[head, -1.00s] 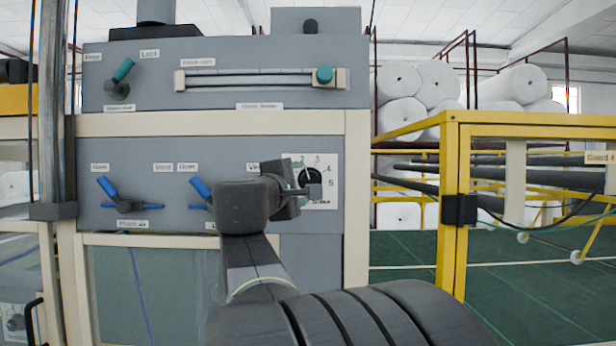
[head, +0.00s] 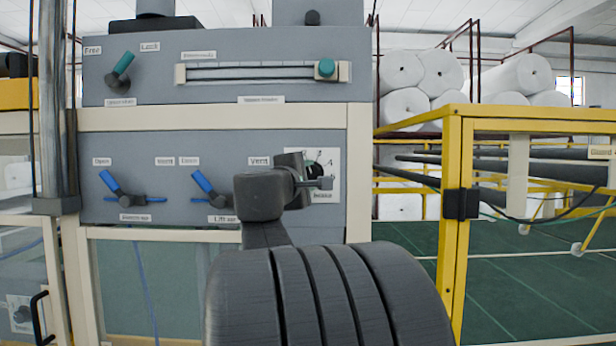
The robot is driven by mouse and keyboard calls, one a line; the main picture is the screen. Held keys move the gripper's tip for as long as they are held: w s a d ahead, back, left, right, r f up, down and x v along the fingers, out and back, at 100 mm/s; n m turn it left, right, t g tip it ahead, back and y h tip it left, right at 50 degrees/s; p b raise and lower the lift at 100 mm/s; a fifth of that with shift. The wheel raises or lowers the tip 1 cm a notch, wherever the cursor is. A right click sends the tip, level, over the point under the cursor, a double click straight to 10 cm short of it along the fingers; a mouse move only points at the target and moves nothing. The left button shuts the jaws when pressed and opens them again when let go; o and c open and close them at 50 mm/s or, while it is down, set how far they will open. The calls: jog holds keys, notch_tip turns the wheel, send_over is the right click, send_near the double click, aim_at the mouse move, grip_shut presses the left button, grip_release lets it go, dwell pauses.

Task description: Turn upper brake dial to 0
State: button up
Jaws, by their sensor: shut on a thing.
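A black dial (head: 314,168) on a white scale plate (head: 331,192) sits at the right end of the grey panel's lower section. Its label is too small to read. My gripper (head: 316,182) is at the dial, its jaws shut on the knob. The gripper and wrist cover the left and lower part of the dial, so its pointer and most scale numbers are hidden.
Blue-handled levers (head: 120,188) (head: 207,190) are left of my wrist. A teal lever (head: 121,66) and a slider with a teal knob (head: 326,68) are above. A yellow guard frame (head: 455,220) stands close at right. White rolls (head: 407,108) are behind.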

jog(key=shift+f+b, duration=0.15)
jog(key=shift+b, duration=0.15)
jog(key=n+b, duration=0.1)
jog(key=b, duration=0.1)
jog(key=n+b, duration=0.1)
jog(key=b, duration=0.1)
jog(key=shift+d+f+n+t, duration=0.1)
jog(key=shift+f+n+t, duration=0.2)
jog(key=shift+f+t, duration=0.1)
jog(key=n+t+b, duration=0.1)
jog(key=n+b, duration=0.2)
jog(key=b, duration=0.1)
jog(key=n+t+y+b, duration=0.1)
jog(key=n+b, duration=0.2)
jog(key=shift+d+f+b, duration=0.15)
jog(key=shift+b, duration=0.25)
jog(key=n+t+y+b, duration=0.1)
jog(key=n+b, duration=0.1)
jog(key=n, duration=0.1)
jog(key=n+y+b, duration=0.2)
jog(key=n+b, duration=0.1)
jog(key=shift+d+n+t, duration=0.15)
jog(key=shift+n+t, duration=0.15)
jog(key=shift+t, duration=0.1)
jog(key=shift+r+n+y+b, duration=0.2)
jog(key=shift+n+y+b, duration=0.45)
jog(key=shift+n, duration=0.75)
jog(key=shift+d+r+n+y+b, duration=0.15)
jog(key=shift+n+y+b, duration=0.6)
jog(key=shift+n, duration=0.65)
